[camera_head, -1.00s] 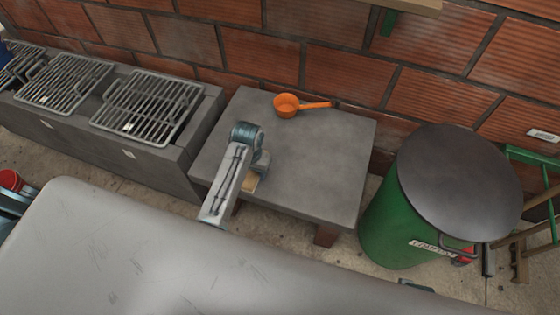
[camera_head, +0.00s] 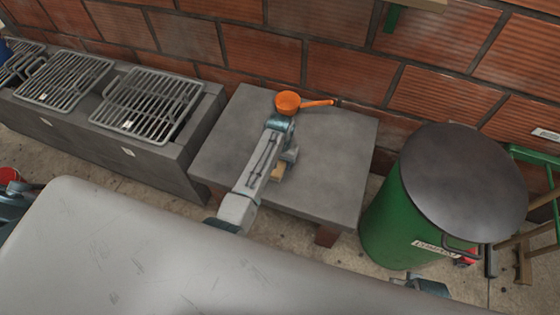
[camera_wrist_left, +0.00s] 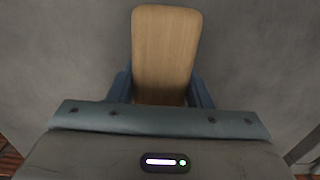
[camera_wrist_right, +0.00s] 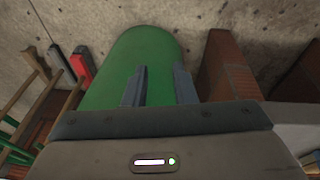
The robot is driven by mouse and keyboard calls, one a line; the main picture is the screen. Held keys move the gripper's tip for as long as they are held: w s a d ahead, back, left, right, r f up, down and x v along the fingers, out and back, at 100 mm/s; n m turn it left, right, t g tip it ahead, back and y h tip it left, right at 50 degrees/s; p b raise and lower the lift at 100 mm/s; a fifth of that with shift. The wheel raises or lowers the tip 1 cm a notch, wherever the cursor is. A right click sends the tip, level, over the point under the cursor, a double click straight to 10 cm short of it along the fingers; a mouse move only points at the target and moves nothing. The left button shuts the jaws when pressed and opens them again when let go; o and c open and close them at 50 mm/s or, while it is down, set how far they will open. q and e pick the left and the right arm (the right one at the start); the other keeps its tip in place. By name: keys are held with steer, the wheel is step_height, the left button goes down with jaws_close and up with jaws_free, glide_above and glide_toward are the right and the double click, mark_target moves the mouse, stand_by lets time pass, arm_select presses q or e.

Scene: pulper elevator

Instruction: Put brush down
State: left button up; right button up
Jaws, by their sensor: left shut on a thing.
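The brush shows as a light wooden block (camera_wrist_left: 165,50) in the left wrist view, standing up between the two fingers of my left gripper (camera_wrist_left: 160,92). The gripper is shut on it. In the head view a small bit of its wood (camera_head: 278,172) shows beside my left arm, over the grey low table (camera_head: 335,150). I cannot tell whether the brush touches the tabletop. Its bristles are hidden. My right gripper (camera_wrist_right: 160,85) is open and empty, with the green bin (camera_wrist_right: 140,50) in front of and between its fingers.
An orange ladle (camera_head: 288,102) lies at the table's back edge, close to my left arm's far end. A stove block with metal grates (camera_head: 147,103) stands left. The green compost bin with a dark lid (camera_head: 462,183) stands right. The table's right and left parts are clear.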

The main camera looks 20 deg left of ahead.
arm_select(q)
steer(key=shift+f, duration=0.1)
arm_select(e)
steer(key=shift+f, duration=0.15)
arm_select(q)
steer(key=o, duration=1.3)
steer(key=shift+r, duration=0.2)
step_height(320, 180, up, 12)
steer(key=p, duration=0.2)
steer(key=s+a+f, duration=0.4)
steer(key=s+f, duration=0.2)
steer(key=s, duration=0.4)
steer(key=s+a+f+t, duration=0.1)
steer(key=s+a+f, duration=0.3)
steer(key=s, duration=0.6)
steer(key=s+a+f+t, duration=0.1)
steer(key=s+a+f, duration=0.3)
steer(key=s+f, duration=0.3)
steer(key=shift+s+a+f+y, duration=0.1)
steer(key=shift+s+f+y, duration=0.1)
steer(key=shift+s, duration=0.5)
steer(key=shift+s+a+f+y, duration=0.1)
steer(key=shift+s+y, duration=0.1)
steer(key=shift+s, duration=0.5)
arm_select(e)
steer(key=f, duration=0.1)
steer(key=s+f, duration=0.1)
steer(key=f, duration=0.3)
steer(key=shift+s+d, duration=0.15)
steer(key=shift+d, duration=0.15)
